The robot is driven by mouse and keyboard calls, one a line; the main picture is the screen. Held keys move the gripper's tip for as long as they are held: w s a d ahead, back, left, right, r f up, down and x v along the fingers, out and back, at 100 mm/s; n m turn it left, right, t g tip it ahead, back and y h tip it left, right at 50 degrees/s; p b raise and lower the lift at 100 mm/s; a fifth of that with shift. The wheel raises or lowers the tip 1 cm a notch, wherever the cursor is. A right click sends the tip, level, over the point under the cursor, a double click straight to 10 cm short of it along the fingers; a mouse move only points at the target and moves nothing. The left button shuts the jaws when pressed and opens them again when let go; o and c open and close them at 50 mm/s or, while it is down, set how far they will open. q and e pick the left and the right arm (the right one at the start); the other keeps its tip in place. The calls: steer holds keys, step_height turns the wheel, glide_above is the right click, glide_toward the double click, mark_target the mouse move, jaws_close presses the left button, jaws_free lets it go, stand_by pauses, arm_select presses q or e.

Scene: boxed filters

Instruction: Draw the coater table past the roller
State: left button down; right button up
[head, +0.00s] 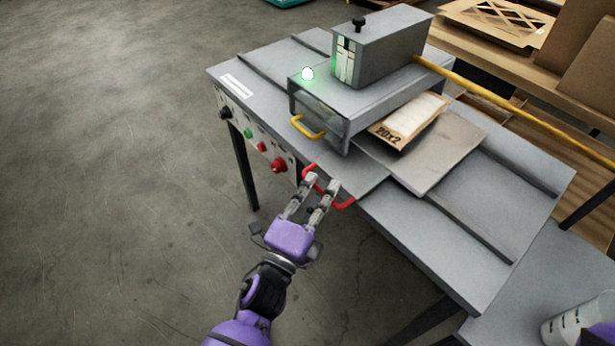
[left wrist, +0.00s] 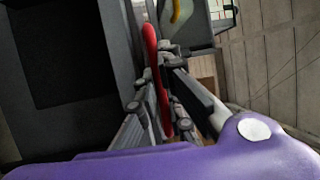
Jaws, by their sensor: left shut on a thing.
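The coater table (head: 372,177) is a flat grey plate on the bench, with a red bar handle (head: 345,204) at its front edge. My left gripper (head: 323,184) is shut on the red handle; in the left wrist view the handle (left wrist: 152,60) runs between the fingers. The roller housing (head: 345,105) is a grey box over the bench with a yellow handle (head: 308,128) on its front. The roller itself is hidden inside. A pale board (head: 445,158) lies on the table's right part, with a cardboard-framed filter marked 20x2 (head: 398,137) at the housing's exit.
A control panel (head: 255,140) with buttons and a red knob is on the bench front. A green-white lamp (head: 307,73) glows on the housing. A clear graduated cup (head: 575,325) stands at the lower right. A yellow rail (head: 510,95) and cardboard (head: 590,60) are behind. The floor at left is clear.

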arm_select(q)
steer(key=s+d, duration=0.5)
steer(key=s, duration=0.2)
steer(key=shift+s+d+f, duration=0.2)
steer(key=shift+s, duration=0.1)
arm_select(e)
steer(key=shift+s+d+f, duration=0.1)
steer(key=shift+s+f, duration=0.1)
steer(key=shift+f, duration=0.05)
arm_select(q)
steer(key=c, duration=1.9)
jaws_free()
steer(key=shift+r, duration=0.1)
